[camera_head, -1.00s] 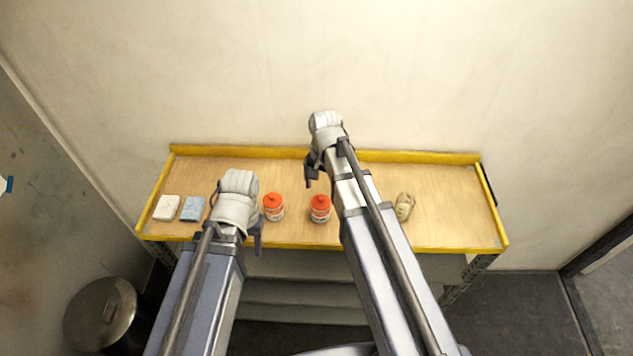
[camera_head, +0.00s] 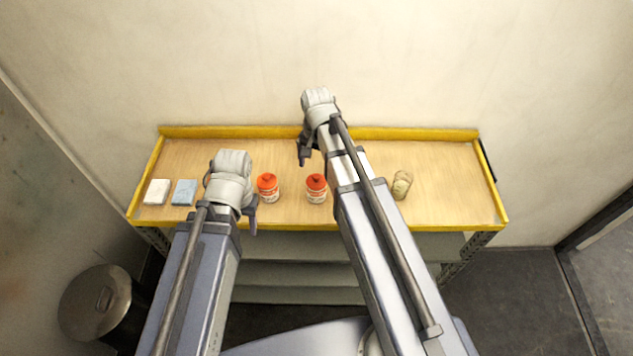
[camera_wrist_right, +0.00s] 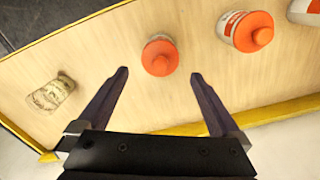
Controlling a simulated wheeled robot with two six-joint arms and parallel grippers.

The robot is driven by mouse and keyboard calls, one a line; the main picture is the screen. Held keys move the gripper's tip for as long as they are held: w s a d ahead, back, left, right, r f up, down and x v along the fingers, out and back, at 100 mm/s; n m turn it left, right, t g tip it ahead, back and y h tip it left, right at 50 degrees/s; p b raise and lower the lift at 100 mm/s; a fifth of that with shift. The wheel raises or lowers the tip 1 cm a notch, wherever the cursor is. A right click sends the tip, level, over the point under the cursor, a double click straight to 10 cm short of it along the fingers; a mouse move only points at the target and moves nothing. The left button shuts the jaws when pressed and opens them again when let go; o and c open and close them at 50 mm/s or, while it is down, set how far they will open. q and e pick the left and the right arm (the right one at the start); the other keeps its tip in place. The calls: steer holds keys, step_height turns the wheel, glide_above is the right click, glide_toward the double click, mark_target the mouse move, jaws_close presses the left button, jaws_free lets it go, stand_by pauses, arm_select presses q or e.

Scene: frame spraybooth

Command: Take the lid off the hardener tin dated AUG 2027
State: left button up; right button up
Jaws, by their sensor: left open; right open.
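Two white tins with orange lids stand upright on the shelf, a left one (camera_head: 267,189) and a right one (camera_head: 316,189). In the right wrist view, the right tin (camera_wrist_right: 160,57) is beyond my fingertips, roughly between their lines, and the left tin (camera_wrist_right: 247,31) is to its right. A third similar item (camera_wrist_right: 305,10) is cut off at the corner. No date is readable. My right gripper (camera_head: 304,154) is open and empty, also in the wrist view (camera_wrist_right: 158,78). My left gripper (camera_head: 252,218) is open near the front edge, beside the left tin; its jaws are partly hidden.
The wooden shelf (camera_head: 450,190) has a raised yellow rim. A beige, labelled container (camera_head: 402,184) stands at right, also in the wrist view (camera_wrist_right: 52,92). A white block (camera_head: 157,192) and a blue one (camera_head: 185,192) lie at left. A lidded metal bin (camera_head: 97,302) stands lower left.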

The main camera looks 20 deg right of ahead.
mark_target(316, 176)
step_height(316, 176, down, 5)
steer(key=b, duration=0.4)
steer(key=shift+f+b, duration=0.1)
steer(key=shift+b, duration=0.3)
steer(key=shift+c, duration=0.2)
steer(key=c, duration=1.2)
